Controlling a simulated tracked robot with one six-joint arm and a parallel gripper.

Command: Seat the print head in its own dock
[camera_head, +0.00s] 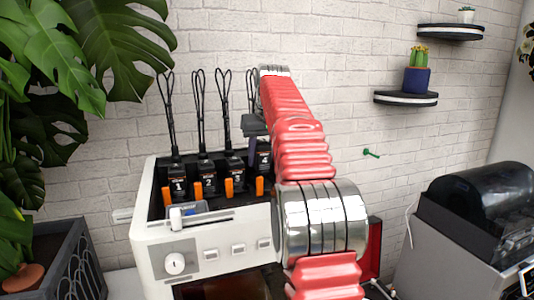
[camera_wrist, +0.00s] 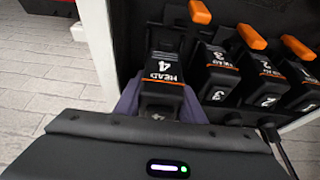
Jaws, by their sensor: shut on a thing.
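The print head labelled 4 (camera_wrist: 162,75) is black with an orange stripe; in the head view (camera_head: 264,160) it is partly hidden by my arm. My gripper (camera_wrist: 160,106) is shut on it, with a purple finger on each side; in the head view the gripper (camera_head: 253,146) is over the right end of the head row. The head is in line with the rightmost dock of the white printer (camera_head: 205,237), beside an orange lever (camera_head: 260,186). I cannot tell whether it sits fully down in the dock.
Heads 1 (camera_head: 179,184), 2 (camera_head: 207,176) and 3 (camera_head: 235,167) stand in a row to the left, with cables looping up and orange levers in front. Head 3 (camera_wrist: 217,72) is close beside my gripper. A plant (camera_head: 60,70) is at left; a grey machine (camera_head: 478,225) is at right.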

